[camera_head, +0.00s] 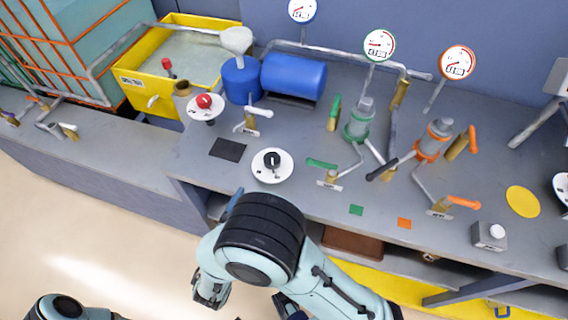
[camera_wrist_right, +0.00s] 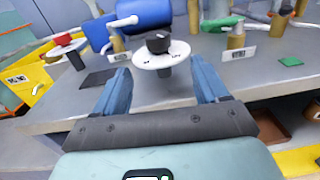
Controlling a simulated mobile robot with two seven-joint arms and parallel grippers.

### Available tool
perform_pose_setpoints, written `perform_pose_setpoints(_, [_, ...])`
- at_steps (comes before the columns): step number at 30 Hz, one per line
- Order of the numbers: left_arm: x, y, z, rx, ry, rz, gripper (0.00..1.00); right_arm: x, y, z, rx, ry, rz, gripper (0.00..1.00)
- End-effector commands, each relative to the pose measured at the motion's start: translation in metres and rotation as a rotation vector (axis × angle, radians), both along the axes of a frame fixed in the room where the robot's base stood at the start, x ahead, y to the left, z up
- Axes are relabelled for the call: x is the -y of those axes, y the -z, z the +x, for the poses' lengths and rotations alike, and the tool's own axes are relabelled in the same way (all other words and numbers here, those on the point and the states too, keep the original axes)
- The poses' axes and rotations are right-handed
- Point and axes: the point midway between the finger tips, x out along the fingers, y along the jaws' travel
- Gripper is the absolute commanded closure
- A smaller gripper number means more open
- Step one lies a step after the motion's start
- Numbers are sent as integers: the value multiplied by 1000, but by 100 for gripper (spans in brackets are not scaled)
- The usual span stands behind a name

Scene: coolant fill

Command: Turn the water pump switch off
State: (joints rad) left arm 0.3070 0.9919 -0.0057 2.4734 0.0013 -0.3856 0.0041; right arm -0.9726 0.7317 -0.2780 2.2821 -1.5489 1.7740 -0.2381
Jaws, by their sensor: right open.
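The switch is a black knob (camera_head: 272,160) with a white pointer mark on a round white dial (camera_head: 283,174), standing near the front edge of the grey bench. In the right wrist view the knob (camera_wrist_right: 158,43) stands upright on its white dial (camera_wrist_right: 160,59), whose small print I cannot read surely. My right gripper (camera_wrist_right: 163,78) is open and empty, its blue fingers pointing toward the dial, which shows beyond and between the tips. In the head view my right arm hides most of this gripper; one blue finger shows just left of the dial. My left gripper is not visible.
A red knob (camera_head: 205,101) on another white plate and a blue pump (camera_head: 293,76) stand behind. Green-handled (camera_head: 322,164) and orange-handled valves (camera_head: 464,202) are to the right. A dark square (camera_head: 228,149) lies flat left of the dial. A yellow tank (camera_head: 150,92) is at back left.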

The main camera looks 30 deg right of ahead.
Motion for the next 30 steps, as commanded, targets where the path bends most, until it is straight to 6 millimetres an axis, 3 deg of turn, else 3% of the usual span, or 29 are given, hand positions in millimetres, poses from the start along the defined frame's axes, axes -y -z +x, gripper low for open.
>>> perform_pose_setpoints(5, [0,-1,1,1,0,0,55,15,-3,11,-2,2,-8,27])
perform_pose_setpoints(18, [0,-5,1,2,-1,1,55,85,-2,65,-2,4,-5,27])
perform_pose_setpoints(24, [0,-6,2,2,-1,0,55,101,-2,78,-3,1,-5,27])
perform_pose_setpoints(30, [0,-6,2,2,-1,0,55,105,-2,82,-2,-1,-5,27])
